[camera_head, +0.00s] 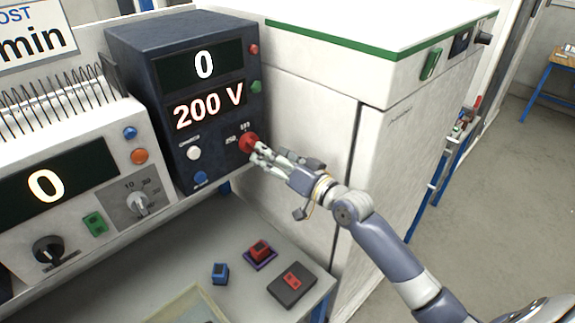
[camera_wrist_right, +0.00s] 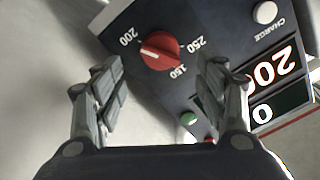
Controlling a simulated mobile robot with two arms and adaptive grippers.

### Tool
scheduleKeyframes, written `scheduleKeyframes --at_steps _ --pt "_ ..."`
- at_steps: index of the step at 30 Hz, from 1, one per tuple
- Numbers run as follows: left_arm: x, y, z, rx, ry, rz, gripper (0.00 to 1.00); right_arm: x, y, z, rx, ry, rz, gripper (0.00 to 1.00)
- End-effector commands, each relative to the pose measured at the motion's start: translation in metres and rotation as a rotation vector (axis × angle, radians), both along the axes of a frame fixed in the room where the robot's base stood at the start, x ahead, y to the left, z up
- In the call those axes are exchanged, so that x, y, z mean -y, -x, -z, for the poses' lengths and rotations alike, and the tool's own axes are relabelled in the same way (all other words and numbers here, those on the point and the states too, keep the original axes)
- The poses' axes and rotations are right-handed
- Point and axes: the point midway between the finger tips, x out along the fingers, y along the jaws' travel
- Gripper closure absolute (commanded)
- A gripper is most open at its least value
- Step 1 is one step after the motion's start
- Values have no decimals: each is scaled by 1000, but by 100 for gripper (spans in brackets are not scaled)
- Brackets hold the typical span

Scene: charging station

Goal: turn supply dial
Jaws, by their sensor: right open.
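The red supply dial (camera_head: 249,142) is on the lower right of the dark supply unit's (camera_head: 150,130) front, below a display reading 200 V. In the right wrist view the dial (camera_wrist_right: 160,50) has a white pointer line and the marks 150, 200 and 250 around it. My right gripper (camera_head: 262,154) is at the dial in the head view, its fingers pointing at it. In the right wrist view the gripper (camera_wrist_right: 162,82) is open, with the dial centred just beyond the gap between its fingers. Contact cannot be told. My left gripper is out of view.
A white CHARGE button (camera_head: 194,153) and a blue button (camera_head: 200,177) are left of the dial. A light-coloured unit (camera_head: 70,190) with knobs stands at left. A white cabinet (camera_head: 310,130) is close behind my right gripper. Small blocks (camera_head: 260,250) lie on the bench below.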

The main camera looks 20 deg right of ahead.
Motion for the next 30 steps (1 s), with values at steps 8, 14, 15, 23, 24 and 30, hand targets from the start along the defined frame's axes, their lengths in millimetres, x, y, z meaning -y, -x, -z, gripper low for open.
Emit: scheduleKeyframes --at_steps 8,14,15,23,24,30 --pt "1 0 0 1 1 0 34 15 41 1 -2 0 0 34" --pt "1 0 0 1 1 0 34 19 52 0 -1 0 -1 34" --pt "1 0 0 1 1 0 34 20 53 0 0 0 0 34" --pt "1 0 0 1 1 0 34 20 54 0 0 -1 1 34" --pt "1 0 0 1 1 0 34 20 54 0 0 -1 1 34" --pt "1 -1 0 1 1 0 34 20 53 0 0 -1 1 34"
